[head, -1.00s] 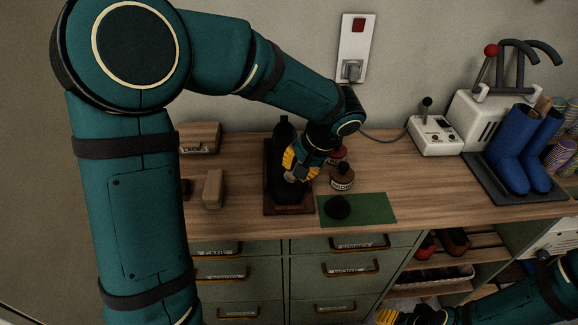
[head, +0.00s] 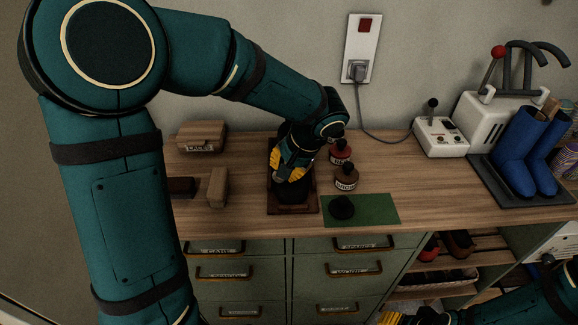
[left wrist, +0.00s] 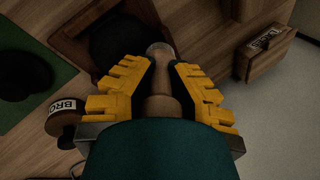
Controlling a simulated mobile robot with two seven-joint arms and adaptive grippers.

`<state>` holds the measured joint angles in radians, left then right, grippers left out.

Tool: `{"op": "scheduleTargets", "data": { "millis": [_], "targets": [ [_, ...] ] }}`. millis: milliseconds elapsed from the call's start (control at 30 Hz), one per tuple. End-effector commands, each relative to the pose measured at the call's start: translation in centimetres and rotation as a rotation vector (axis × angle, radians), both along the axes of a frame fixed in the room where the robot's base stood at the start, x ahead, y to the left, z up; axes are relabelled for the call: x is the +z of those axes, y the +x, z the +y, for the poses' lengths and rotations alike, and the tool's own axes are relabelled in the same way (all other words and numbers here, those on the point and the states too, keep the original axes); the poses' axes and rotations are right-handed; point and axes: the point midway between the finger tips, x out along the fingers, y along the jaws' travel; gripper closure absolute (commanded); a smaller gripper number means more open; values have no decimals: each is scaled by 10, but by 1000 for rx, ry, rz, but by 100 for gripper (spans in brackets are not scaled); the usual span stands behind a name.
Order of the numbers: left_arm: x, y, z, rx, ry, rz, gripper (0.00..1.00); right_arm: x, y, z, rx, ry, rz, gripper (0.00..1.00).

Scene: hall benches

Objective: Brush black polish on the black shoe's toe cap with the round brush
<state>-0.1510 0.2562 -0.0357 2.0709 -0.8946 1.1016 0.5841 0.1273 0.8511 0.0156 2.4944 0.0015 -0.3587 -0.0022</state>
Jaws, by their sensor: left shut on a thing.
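The black shoe (head: 293,194) rests on a dark wooden stand (head: 306,209); my left gripper covers much of it. In the left wrist view, the shoe shows as a dark rounded shape (left wrist: 112,48). My left gripper (head: 284,172) is shut on the round brush (left wrist: 160,85), holding its wooden handle between the yellow fingers. The brush's tip is close over the shoe; I cannot tell whether it touches. A round black item (head: 341,207), perhaps the black polish, lies on a green mat (head: 378,210). My right gripper (head: 392,319) is cut off at the bottom edge.
A brown jar (head: 346,178) and a red-labelled jar (head: 340,153) stand right of the stand. Wooden brushes (head: 217,187) lie to its left. A white control box (head: 441,137) and blue boots (head: 520,165) are at the right. Bare bench lies between mat and boots.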

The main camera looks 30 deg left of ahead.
Motion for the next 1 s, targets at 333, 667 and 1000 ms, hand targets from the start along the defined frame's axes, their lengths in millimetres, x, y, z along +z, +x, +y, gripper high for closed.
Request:
{"op": "scheduleTargets", "data": {
  "millis": [333,667,1000],
  "targets": [
    [1,13,-22,-2,-1,0,100,1,0,0,0,0,0,50],
    [0,20,-34,0,-1,0,100,-1,0,0,0,0,0,50],
    [1,11,-19,1,0,-2,100,0,0,0,0,0,0,50]
  ]
}}
